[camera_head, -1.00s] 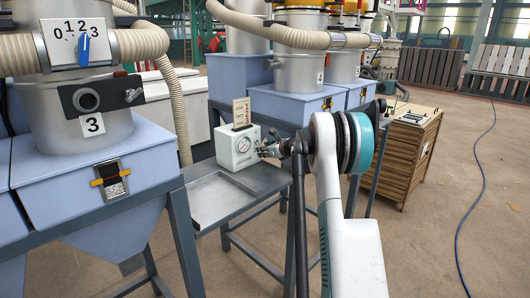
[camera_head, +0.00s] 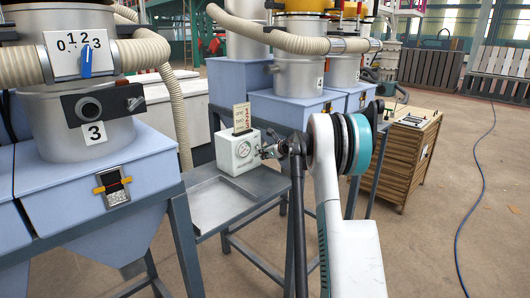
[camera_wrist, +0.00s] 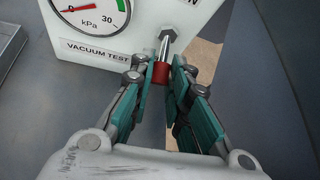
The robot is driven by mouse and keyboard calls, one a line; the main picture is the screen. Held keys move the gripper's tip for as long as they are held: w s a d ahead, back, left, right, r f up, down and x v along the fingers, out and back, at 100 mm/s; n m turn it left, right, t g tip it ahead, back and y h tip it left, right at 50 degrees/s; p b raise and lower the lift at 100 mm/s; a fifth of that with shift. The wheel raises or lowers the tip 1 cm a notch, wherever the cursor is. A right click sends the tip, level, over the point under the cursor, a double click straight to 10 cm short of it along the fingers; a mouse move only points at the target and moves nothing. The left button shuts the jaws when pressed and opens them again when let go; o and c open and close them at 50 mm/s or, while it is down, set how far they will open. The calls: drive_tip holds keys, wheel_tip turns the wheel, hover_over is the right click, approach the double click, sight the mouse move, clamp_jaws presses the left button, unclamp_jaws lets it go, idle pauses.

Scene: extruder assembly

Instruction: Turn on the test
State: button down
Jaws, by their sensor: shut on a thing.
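The white vacuum test box (camera_head: 237,152) stands on the grey metal table, with a card upright in its top. In the wrist view the box (camera_wrist: 135,28) shows a round kPa gauge (camera_wrist: 92,12) and a "VACUUM TEST" label. A metal toggle lever with a red tip (camera_wrist: 161,73) sticks out of its front. My gripper (camera_wrist: 166,76) is at the lever, its teal-padded fingers closed around the red tip. In the head view my gripper (camera_head: 268,150) reaches the box from the right.
A shallow metal tray (camera_head: 220,205) lies in front of the box. Blue hopper number 3 (camera_head: 110,180) with a dial panel (camera_head: 84,55) is at left. A wooden cabinet (camera_head: 412,155) stands at right.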

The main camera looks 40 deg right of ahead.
wheel_tip(320, 180, up, 2)
drive_tip(key=g+p, duration=0.2)
drive_tip(key=p, duration=0.1)
drive_tip(key=shift+g, duration=0.3)
drive_tip(key=g+p, duration=0.1)
drive_tip(key=p, duration=0.1)
drive_tip(key=r+g+p, duration=0.1)
drive_tip(key=p, duration=0.1)
drive_tip(key=shift+w+r+n+g, duration=0.25)
drive_tip(key=shift+r+n+g, duration=0.05)
drive_tip(key=shift+g, duration=0.1)
drive_tip(key=g+p, duration=0.1)
drive_tip(key=p, duration=0.1)
drive_tip(key=r+g+p, duration=0.1)
drive_tip(key=g+p, duration=0.1)
drive_tip(key=shift+w+h, duration=0.3)
drive_tip(key=shift+w, duration=0.05)
drive_tip(key=shift+g+p, duration=0.3)
drive_tip(key=shift+p, duration=0.2)
drive_tip(key=c, duration=1.5)
unclamp_jaws()
drive_tip(key=shift+c, duration=0.2)
drive_tip(key=v, duration=1.2)
